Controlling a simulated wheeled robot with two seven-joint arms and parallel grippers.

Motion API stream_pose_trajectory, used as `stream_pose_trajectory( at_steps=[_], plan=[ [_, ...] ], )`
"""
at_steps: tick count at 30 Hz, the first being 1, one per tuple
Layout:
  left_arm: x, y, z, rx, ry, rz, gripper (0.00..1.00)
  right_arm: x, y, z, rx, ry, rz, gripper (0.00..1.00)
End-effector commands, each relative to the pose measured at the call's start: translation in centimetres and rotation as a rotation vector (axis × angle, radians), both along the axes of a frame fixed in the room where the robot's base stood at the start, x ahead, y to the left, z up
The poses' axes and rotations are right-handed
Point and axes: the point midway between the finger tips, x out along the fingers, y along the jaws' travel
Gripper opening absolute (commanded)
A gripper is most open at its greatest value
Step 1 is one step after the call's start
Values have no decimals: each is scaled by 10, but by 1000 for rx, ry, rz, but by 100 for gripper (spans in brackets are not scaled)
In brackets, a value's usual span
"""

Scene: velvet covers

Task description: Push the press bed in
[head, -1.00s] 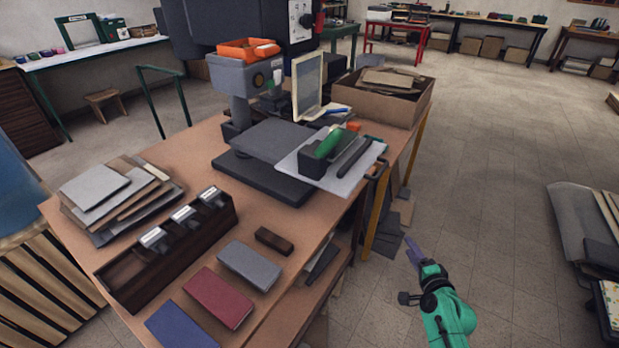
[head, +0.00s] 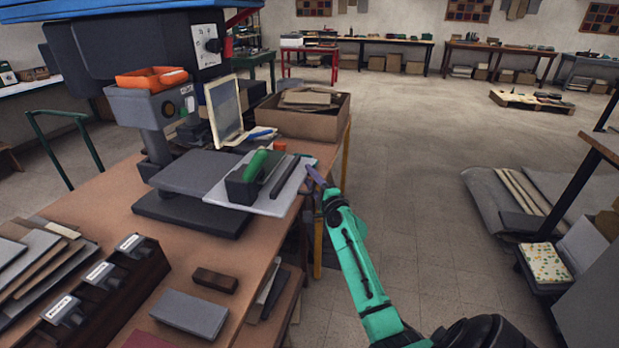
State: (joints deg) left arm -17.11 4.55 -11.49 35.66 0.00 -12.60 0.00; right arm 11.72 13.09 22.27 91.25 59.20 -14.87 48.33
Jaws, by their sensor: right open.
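The press (head: 160,105) stands on the brown workbench, with a dark head above and a grey base below. The press bed, a pale flat plate (head: 270,207), sticks out to the right from the press. A dark block with a green handle (head: 256,165) and a dark bar (head: 286,176) lie on it. My right gripper (head: 314,176) is open, its purple fingers beside the bed's right edge. I cannot tell if they touch it. My left gripper is not in view.
A cardboard box (head: 300,120) and an upright framed panel (head: 224,108) stand behind the bed. A grey block (head: 190,314), a small brown block (head: 215,280) and a dark rack (head: 90,300) lie in front.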

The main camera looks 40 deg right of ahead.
Motion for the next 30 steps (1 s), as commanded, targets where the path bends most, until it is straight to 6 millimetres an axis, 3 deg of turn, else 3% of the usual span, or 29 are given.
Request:
stream_pose_trajectory(
  at_steps=[7,8,11,30],
  plan=[
    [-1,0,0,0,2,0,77,2,0,0,0,1,0,47],
    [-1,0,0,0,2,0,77,2,0,0,0,1,0,39],
    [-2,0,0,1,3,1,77,2,-1,0,0,0,-1,1],
    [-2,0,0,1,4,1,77,2,-2,5,-1,-11,-5,0]
  ],
)
